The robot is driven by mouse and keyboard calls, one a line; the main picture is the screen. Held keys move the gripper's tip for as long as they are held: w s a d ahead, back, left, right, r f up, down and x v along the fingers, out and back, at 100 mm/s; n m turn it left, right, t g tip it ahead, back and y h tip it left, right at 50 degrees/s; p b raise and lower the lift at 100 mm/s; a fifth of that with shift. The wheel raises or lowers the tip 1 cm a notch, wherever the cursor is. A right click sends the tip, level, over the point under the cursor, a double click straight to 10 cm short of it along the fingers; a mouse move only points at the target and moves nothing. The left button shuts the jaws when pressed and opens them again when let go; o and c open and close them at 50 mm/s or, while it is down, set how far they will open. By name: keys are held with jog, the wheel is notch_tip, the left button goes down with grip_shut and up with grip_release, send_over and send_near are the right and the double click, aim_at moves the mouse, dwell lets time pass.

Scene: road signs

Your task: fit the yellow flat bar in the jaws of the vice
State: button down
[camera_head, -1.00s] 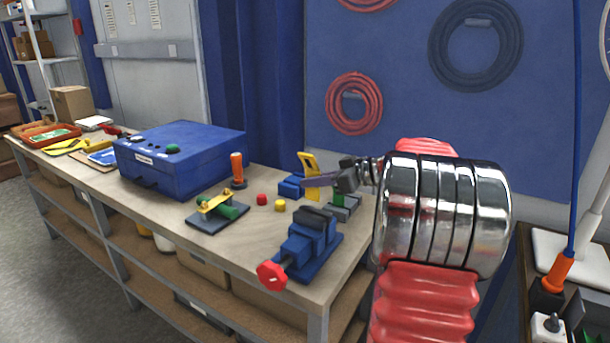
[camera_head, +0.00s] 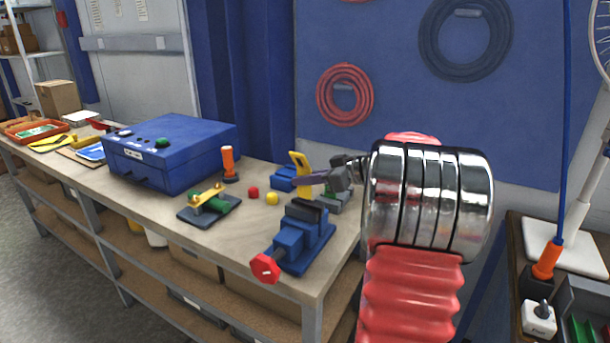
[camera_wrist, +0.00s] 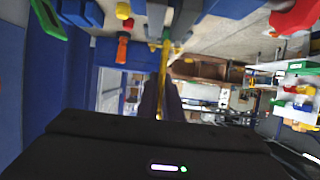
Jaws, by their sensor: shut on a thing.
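The yellow flat bar (camera_head: 300,166) stands roughly upright above the bench, beyond the vice in the head view. My gripper (camera_head: 313,178) is shut on it, coming from the right. In the wrist view the bar (camera_wrist: 163,66) runs up from between my dark fingers (camera_wrist: 161,103). The blue vice (camera_head: 297,240) sits near the bench's front right corner, with dark jaws and a red handle (camera_head: 265,268) facing front left. The bar appears apart from the vice jaws. The bar's exact height above the bench is hard to tell.
A blue block (camera_head: 284,178) lies behind the bar. Red (camera_head: 253,192) and yellow (camera_head: 272,198) knobs, an orange-handled tool (camera_head: 229,163) and a green-and-yellow fixture (camera_head: 209,204) stand left of the vice. A large blue box (camera_head: 170,155) stands further left.

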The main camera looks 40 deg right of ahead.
aim_at(311, 195)
jog(key=shift+f, duration=0.65)
jog(key=shift+f, duration=0.2)
jog(key=shift+f, duration=0.7)
jog(key=shift+f, duration=0.35)
jog(key=shift+f, duration=0.7)
jog(key=shift+s+f, duration=0.1)
jog(key=shift+f, duration=0.6)
